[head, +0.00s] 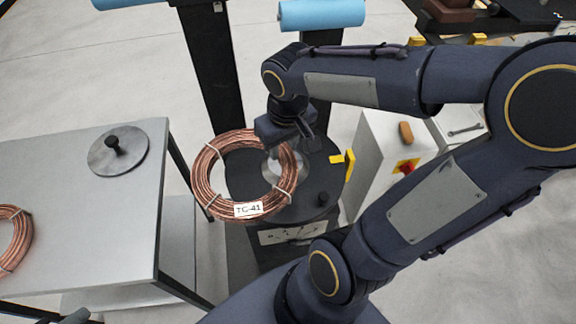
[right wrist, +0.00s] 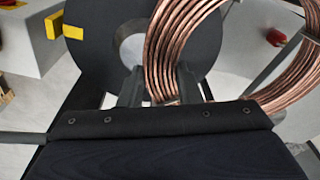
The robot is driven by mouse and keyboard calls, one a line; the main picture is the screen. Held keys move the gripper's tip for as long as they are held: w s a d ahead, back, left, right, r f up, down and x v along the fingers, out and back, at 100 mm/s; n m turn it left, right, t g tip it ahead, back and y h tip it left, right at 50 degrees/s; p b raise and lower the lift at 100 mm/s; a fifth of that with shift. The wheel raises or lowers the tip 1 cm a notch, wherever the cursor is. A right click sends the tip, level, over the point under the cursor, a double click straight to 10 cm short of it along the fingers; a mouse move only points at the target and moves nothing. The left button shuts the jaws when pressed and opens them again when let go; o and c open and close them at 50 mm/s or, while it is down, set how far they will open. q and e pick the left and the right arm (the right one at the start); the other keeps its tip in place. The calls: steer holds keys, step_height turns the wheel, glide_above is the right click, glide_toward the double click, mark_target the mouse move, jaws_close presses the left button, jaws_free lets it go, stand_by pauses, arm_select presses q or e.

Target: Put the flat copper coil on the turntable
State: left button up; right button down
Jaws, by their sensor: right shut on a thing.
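The flat copper coil (head: 207,183), tied with white bands and tagged TC-41, is held by my right gripper (head: 294,143) at its right upper side. In the right wrist view the coil (right wrist: 165,50) runs between the two fingers (right wrist: 160,88). The turntable (head: 322,178) is a black disc with a pale metal hub. The coil overlaps the turntable's left part in the head view and is off-centre from the hub. In the right wrist view the turntable (right wrist: 92,62) lies left of the coil. I cannot tell the gap between them. My left gripper is not seen.
A grey table (head: 70,230) at left carries a round metal plate with a black knob (head: 112,150) and another copper coil (head: 12,240). A yellow tab (head: 349,162) sits at the turntable's right edge. A white box with a red knob (head: 405,167) stands to the right.

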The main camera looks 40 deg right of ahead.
steer(key=shift+d, duration=0.35)
steer(key=w+d+f, duration=0.1)
steer(key=d+f, duration=0.1)
steer(key=d, duration=0.2)
steer(key=w+d+f, duration=0.1)
steer(key=d+f, duration=0.2)
steer(key=w+d+f+p, duration=0.1)
steer(key=d+f, duration=0.2)
steer(key=d, duration=0.1)
steer(key=shift+w+d+f, duration=0.2)
steer(key=shift+d+f, duration=0.05)
steer(key=shift+d, duration=0.1)
steer(key=shift+w+d+f, duration=0.1)
steer(key=shift+d+f, duration=0.25)
steer(key=shift+f, duration=0.1)
steer(key=shift+d+f, duration=0.15)
steer(key=shift+f, duration=1.55)
steer(key=shift+f, duration=0.15)
steer(key=c, duration=1.4)
jaws_free()
steer(key=shift+o, duration=0.4)
